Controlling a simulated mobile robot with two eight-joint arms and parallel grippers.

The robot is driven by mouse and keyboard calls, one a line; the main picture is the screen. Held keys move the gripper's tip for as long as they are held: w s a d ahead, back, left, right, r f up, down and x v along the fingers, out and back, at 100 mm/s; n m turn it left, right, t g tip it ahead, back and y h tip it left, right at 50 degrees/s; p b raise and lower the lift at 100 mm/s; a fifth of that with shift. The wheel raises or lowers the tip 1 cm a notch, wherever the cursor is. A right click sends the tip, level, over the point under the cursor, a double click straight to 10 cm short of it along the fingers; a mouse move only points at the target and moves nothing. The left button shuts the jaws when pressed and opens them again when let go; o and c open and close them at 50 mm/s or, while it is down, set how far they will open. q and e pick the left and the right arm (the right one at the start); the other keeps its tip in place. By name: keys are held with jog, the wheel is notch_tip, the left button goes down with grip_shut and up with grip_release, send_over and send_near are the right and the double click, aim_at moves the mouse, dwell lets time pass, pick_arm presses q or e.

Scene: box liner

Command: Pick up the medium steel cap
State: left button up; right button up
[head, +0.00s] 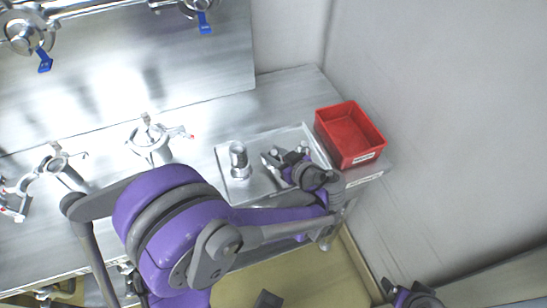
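A shiny steel cylindrical piece (239,160) stands upright on a shallow metal tray (229,195) on the steel bench. I cannot tell for sure whether it is the medium steel cap; no other cap can be made out clearly. My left gripper (276,157) is over the tray, just right of the steel piece and apart from it. Its fingers are small and mixed with shiny surfaces, so I cannot tell whether it is open or holds something. It hides part of the tray. My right gripper (408,294) is at the bottom right edge, far from the tray and partly cut off.
A red bin (350,134) stands right of the tray at the bench end. Steel clamp fittings (150,141) stand on the bench to the left. Pipes with blue-handled valves (204,23) run along the back. The wall is close on the right.

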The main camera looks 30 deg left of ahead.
pick_arm(q)
grip_shut()
